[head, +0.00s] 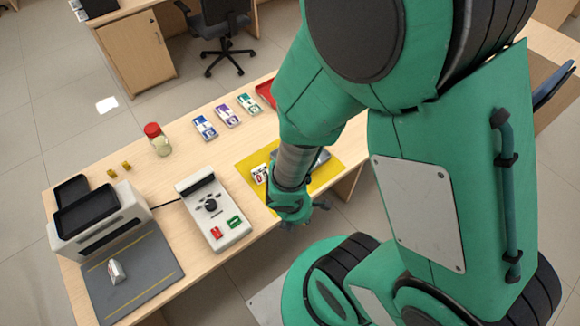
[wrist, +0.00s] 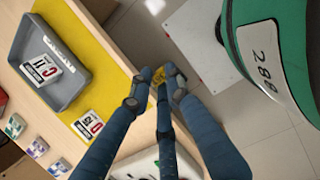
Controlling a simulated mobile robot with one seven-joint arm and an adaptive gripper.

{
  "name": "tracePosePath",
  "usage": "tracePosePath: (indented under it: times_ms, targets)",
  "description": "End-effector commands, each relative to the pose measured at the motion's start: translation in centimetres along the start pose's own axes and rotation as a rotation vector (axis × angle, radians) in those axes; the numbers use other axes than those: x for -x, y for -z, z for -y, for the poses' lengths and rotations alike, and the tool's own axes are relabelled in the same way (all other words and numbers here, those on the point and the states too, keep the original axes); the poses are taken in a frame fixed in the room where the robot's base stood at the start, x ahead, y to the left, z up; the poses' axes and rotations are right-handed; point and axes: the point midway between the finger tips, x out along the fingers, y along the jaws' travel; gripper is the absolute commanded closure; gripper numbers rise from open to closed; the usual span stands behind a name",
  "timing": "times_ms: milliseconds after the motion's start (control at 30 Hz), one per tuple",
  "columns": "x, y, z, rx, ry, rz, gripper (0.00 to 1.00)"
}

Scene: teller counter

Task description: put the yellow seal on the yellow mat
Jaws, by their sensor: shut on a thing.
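A small yellow thing, seemingly the yellow seal (wrist: 158,77), is pinched between the fingertips of my gripper (wrist: 160,80) in the wrist view. It shows against the floor, just beyond the counter's edge. In the head view my gripper (head: 304,213) is near the counter's front edge, beside the yellow mat; my arm hides the held thing there. The yellow mat (head: 325,174) lies on the counter, partly covered by my arm. It also shows in the wrist view (wrist: 100,45), left of my fingers.
A grey tray (wrist: 72,88) with a white block stands on the mat; another white block (wrist: 88,124) is near the mat's end. A stamping device (head: 213,212), red-lidded jar (head: 158,140), several coloured blocks (head: 204,127) and small yellow pieces (head: 126,166) occupy the counter.

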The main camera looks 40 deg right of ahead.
Motion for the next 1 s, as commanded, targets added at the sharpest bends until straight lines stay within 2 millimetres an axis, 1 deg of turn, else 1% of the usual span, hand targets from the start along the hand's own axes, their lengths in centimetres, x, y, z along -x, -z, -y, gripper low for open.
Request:
tracePosePath:
  times_ms: [300,467,567,1000]
  targets:
    - [0.0,0.0,-0.1,-0.001,0.000,0.000,0.94]
    - [-0.2,-0.3,-0.9,-0.003,0.001,0.000,0.94]
    - [-0.4,-0.6,-1.9,-0.004,0.001,0.000,0.94]
    - [-1.6,-2.3,-8.1,-0.003,0.001,0.000,0.94]
